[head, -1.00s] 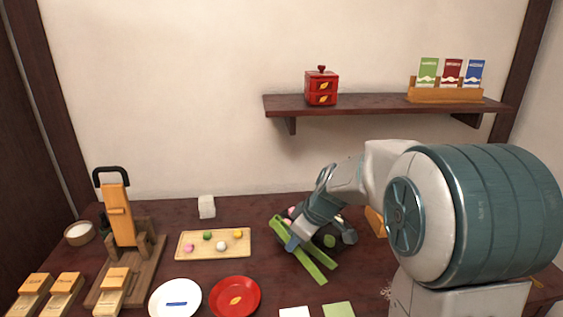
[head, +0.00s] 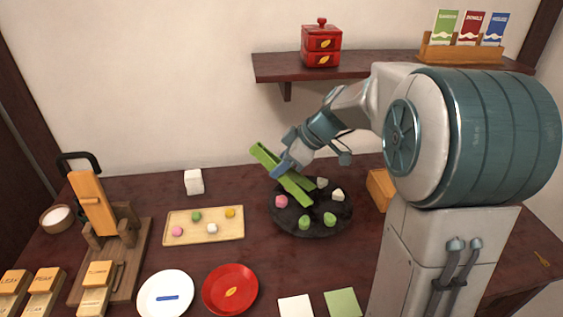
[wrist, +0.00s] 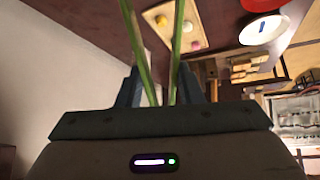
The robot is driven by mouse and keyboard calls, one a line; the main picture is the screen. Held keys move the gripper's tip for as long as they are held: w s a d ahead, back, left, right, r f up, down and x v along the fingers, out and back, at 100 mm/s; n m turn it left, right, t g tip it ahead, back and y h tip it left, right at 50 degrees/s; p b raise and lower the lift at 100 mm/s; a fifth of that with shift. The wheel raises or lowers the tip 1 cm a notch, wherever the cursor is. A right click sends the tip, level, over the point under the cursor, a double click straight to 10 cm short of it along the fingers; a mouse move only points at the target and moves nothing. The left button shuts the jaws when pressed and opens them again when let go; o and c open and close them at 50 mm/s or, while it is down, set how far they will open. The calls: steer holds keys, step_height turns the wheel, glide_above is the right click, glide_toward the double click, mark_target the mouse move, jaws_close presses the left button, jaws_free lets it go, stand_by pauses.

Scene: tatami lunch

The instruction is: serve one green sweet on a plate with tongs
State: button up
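My gripper (head: 287,169) is shut on the green tongs (head: 265,156) and holds them tilted over the dark round dish (head: 312,230). In the wrist view the two tong arms (wrist: 138,45) run up from between my fingers, slightly apart, with no sweet visible between them. On the dish lie two green sweets (head: 303,221) (head: 330,219) at the front, a pink sweet (head: 281,201) at the left and pale ones (head: 338,194) at the back right. The tong tips hang near the pink and green sweets; contact is unclear. A white plate (head: 150,301) and a red plate (head: 250,294) stand at the front.
A wooden tray (head: 170,214) with several small coloured balls lies left of the dish. A white cube (head: 194,182) stands behind it. A wooden stand (head: 117,260) and labelled blocks (head: 45,281) are at the left. A wooden box (head: 380,188) stands close right of the dish. A shelf (head: 270,67) hangs above.

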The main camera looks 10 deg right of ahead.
step_height(320, 180, down, 10)
steer(key=b, duration=0.6)
stand_by(0.4)
steer(key=c, duration=0.6)
step_height(320, 180, up, 12)
steer(key=p, duration=0.6)
steer(key=shift+r, duration=0.1)
